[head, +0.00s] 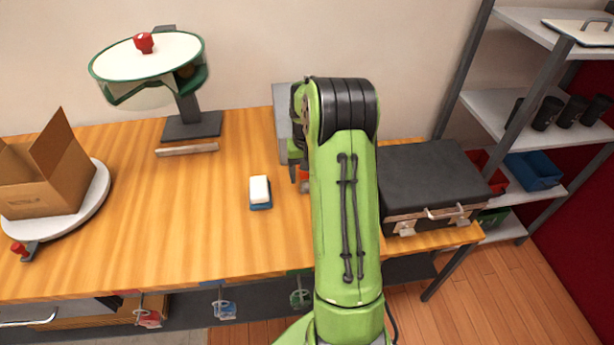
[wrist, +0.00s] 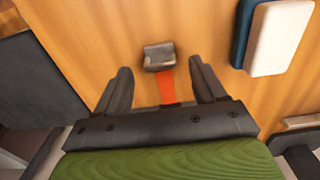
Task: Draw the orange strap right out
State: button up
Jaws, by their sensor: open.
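The orange strap (wrist: 168,88) shows in the wrist view as a short band running from a small grey metal piece (wrist: 158,55) back under my gripper's body. My gripper (wrist: 160,65) is open, with one finger on each side of the strap and the grey piece, apart from both. The strap's near end is hidden by my gripper. In the head view my green arm covers most of this spot, and only a small orange-red patch (head: 304,175) shows at its left edge; I cannot tell whether it touches anything.
A white-and-blue eraser-like block (head: 260,192) lies left of my arm. A black case (head: 428,185) stands to the right. A grey box (head: 283,122) is partly hidden behind my arm. A cardboard box (head: 50,175) sits on a round turntable at left. The wooden tabletop (head: 130,235) is clear at front left.

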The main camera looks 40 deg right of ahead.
jog(key=shift+f, duration=0.3)
jog(key=shift+c, duration=0.3)
grip_shut()
